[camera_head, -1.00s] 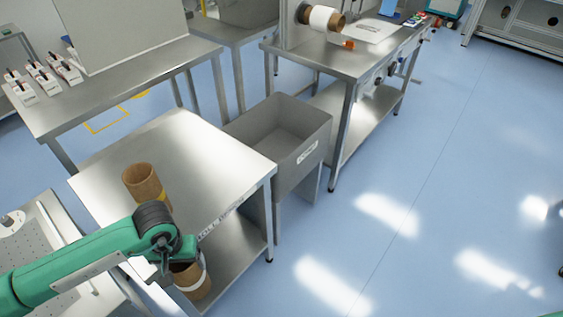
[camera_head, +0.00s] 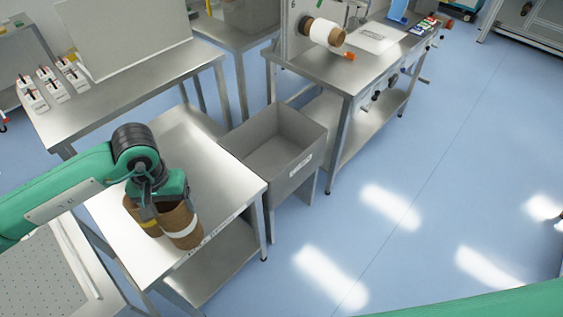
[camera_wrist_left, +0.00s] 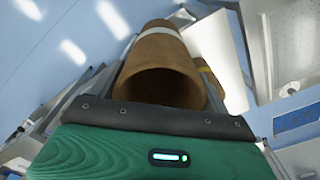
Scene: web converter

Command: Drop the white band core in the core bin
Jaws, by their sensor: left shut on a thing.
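The brown cardboard core with the white band (camera_head: 183,229) is held by my left gripper (camera_head: 163,196), which is shut on it. The core hangs tilted at the front part of the small steel table (camera_head: 225,185); whether it touches the table I cannot tell. In the left wrist view its open end (camera_wrist_left: 160,85) faces the camera. A second core with a yellow band (camera_head: 142,217) is close beside it, partly hidden by my gripper. The grey core bin (camera_head: 285,165), with a white label, stands open and looks empty, right of the table. My right gripper is out of view.
A longer steel bench (camera_head: 330,70) with a white roll (camera_head: 326,33) on a spindle stands behind and right of the bin. Another table (camera_head: 120,90) with several small white items is at back left. Blue floor at right is clear.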

